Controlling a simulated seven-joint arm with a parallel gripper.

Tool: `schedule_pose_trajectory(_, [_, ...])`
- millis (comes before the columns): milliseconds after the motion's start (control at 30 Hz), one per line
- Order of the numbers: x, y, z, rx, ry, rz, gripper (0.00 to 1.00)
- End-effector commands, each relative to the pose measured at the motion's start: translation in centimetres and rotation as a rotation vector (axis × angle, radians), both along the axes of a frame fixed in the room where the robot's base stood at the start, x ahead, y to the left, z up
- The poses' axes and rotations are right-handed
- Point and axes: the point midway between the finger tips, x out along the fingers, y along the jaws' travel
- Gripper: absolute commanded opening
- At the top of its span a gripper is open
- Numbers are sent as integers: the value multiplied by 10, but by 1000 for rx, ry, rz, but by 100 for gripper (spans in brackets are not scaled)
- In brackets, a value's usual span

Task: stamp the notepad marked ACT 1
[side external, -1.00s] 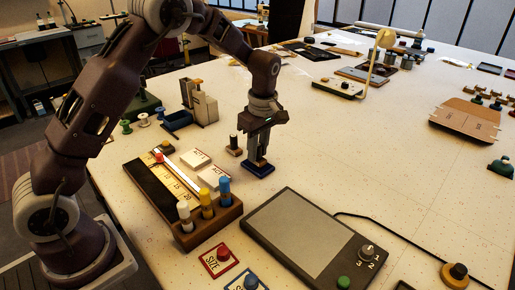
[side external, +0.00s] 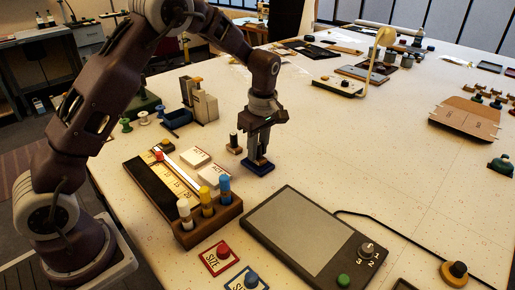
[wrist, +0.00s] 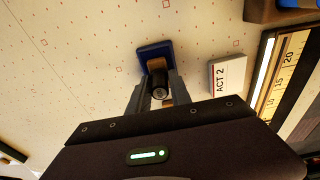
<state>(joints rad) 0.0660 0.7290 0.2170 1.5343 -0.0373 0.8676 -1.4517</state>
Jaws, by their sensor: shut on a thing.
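My gripper (side external: 258,157) is shut on a stamp (wrist: 158,88), whose dark round handle shows between the fingers in the wrist view. The stamp is over a blue ink pad (side external: 261,169), which also shows in the wrist view (wrist: 152,47). I cannot tell whether the stamp touches the pad. Two white notepads lie left of my gripper in the side view: a farther one (side external: 195,158) and a nearer one (side external: 213,176). I cannot read their lettering clearly there. In the wrist view a notepad marked ACT 2 (wrist: 228,75) lies right of the fingers.
A second small dark-handled piece (side external: 234,144) stands just left of my gripper. A wooden holder (side external: 210,231) with white, yellow and blue capped bottles stands nearby, beside a ruler (side external: 179,186). A grey tablet (side external: 298,232) lies in front.

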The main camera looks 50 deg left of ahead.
Motion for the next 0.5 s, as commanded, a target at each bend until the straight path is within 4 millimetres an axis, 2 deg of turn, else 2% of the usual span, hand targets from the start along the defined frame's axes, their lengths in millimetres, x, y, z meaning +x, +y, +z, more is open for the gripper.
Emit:
schedule_pose_trajectory(167, [-1,0,2,0,3,-1,0])
schedule_pose_trajectory(500, [0,0,38,1,0,0,0])
